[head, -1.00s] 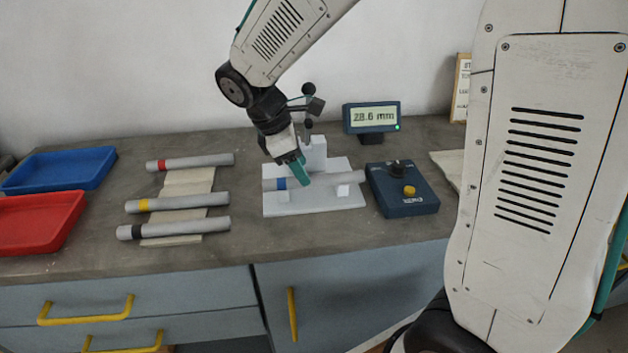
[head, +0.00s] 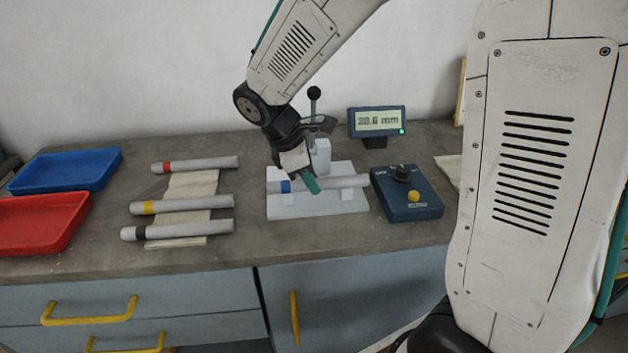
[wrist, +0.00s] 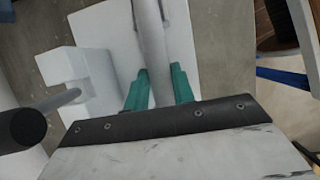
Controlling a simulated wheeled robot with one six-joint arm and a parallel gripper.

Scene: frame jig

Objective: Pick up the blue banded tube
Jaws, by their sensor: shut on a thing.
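The blue banded tube (head: 340,182) is grey with a blue band near its left end. It lies level across the white jig (head: 318,208). My gripper (head: 311,184) comes down over the tube just right of the blue band. In the wrist view its teal fingertips (wrist: 160,88) are on both sides of the grey tube (wrist: 152,45), shut on it. The fingers hide a short stretch of the tube. Whether the tube touches the jig's supports cannot be told.
A dark lever with a ball knob (head: 314,92) stands behind the jig, close to my wrist. The display (head: 377,122) reads 28.6 mm. A blue control box (head: 407,194) is at the right. Three banded tubes lie left on a cloth (head: 190,186). Blue (head: 65,170) and red (head: 40,222) trays stand further left.

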